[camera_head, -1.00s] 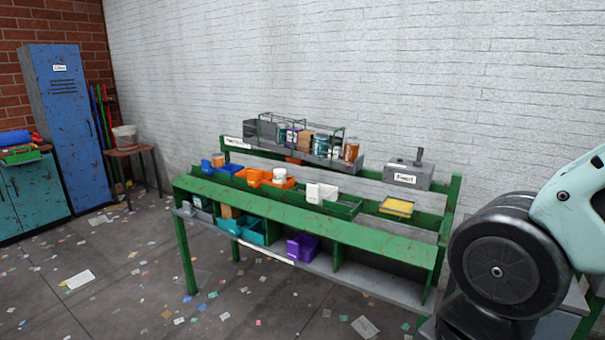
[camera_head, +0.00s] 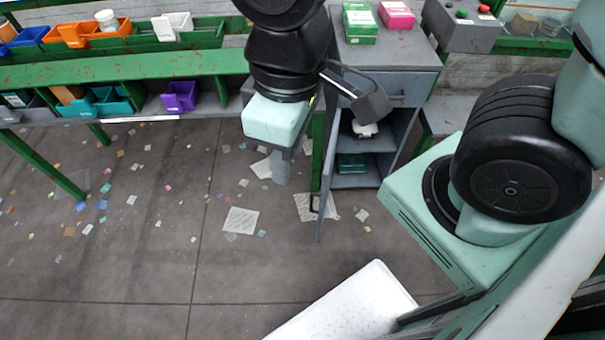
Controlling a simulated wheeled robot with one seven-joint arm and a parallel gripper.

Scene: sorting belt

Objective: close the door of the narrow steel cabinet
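The grey steel cabinet (camera_head: 397,60) stands at the top centre-right, with a drawer above an open compartment. Its door (camera_head: 326,175) is swung open toward me and shows almost edge-on as a thin grey panel at the compartment's left side. Inside are a shelf, a dark green box (camera_head: 352,162) and a small pale item (camera_head: 364,129). My arm's black and pale green wrist (camera_head: 275,120) hangs just left of the door. A dark bent piece with a block end lies across the door's top; I cannot tell if it is part of my gripper. The fingers are not clearly visible.
Green and pink boxes (camera_head: 396,15) lie on the cabinet top. A green bench (camera_head: 140,67) with coloured bins is at left; another bench with a grey control box (camera_head: 460,28) is at right. Papers litter the floor (camera_head: 150,240), otherwise open at left and centre.

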